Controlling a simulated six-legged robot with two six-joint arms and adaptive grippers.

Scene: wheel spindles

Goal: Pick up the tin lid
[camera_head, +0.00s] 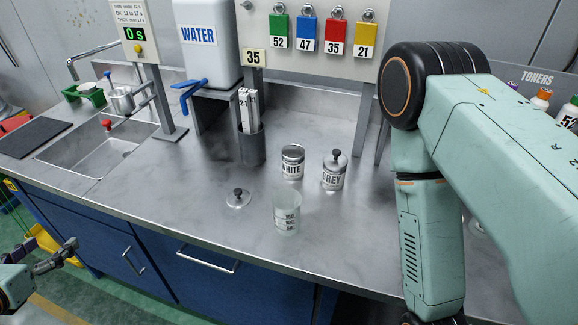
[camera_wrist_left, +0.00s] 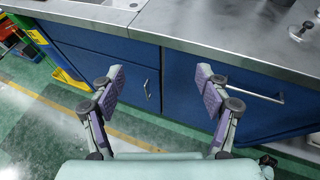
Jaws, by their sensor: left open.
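A tin lid (camera_head: 238,197), a pale flat disc with a dark knob, lies on the steel counter, left of the beaker. In the left wrist view the lid (camera_wrist_left: 301,32) shows at the top right corner. Behind it stand the WHITE tin (camera_head: 291,163), with no knob on top, and the GREY tin (camera_head: 333,172), with a dark knob on top. My left gripper (camera_head: 74,252) is at the lower left of the head view, in front of the counter and well left of the lid. Its fingers (camera_wrist_left: 160,85) are apart and empty. My right gripper is not in view.
A clear beaker (camera_head: 287,214) stands near the counter's front edge, close to the lid. A dark holder (camera_head: 252,146) with white strips stands behind the lid. The sink (camera_head: 97,147) is at the left. Blue cabinets with bar handles (camera_head: 208,259) lie below the edge.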

